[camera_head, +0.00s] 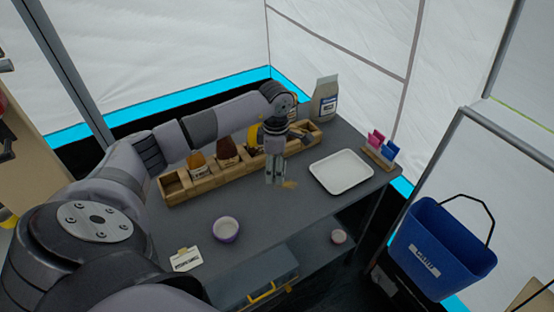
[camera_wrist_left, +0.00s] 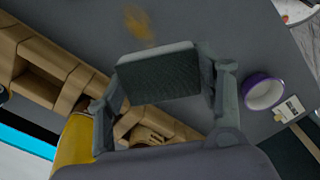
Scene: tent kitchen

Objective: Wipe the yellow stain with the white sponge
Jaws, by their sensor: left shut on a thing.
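The yellow-brown stain (camera_head: 290,184) is a small smear on the dark grey table top, just right of my left gripper's tip. It also shows in the left wrist view (camera_wrist_left: 139,26), beyond the sponge and apart from it in the picture. My left gripper (camera_head: 275,176) points down over the table and is shut on the sponge (camera_wrist_left: 160,77). The sponge shows a dark green face with a pale whitish edge, gripped from both sides. Whether it touches the table I cannot tell. My right gripper is not in view.
A wooden condiment rack (camera_head: 208,181) with jars runs behind the gripper. A white tray (camera_head: 341,188) lies to the right, near a wooden packet holder (camera_head: 379,154). A purple bowl (camera_head: 226,229) and a small card (camera_head: 186,259) stand in front. The table between bowl and tray is clear.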

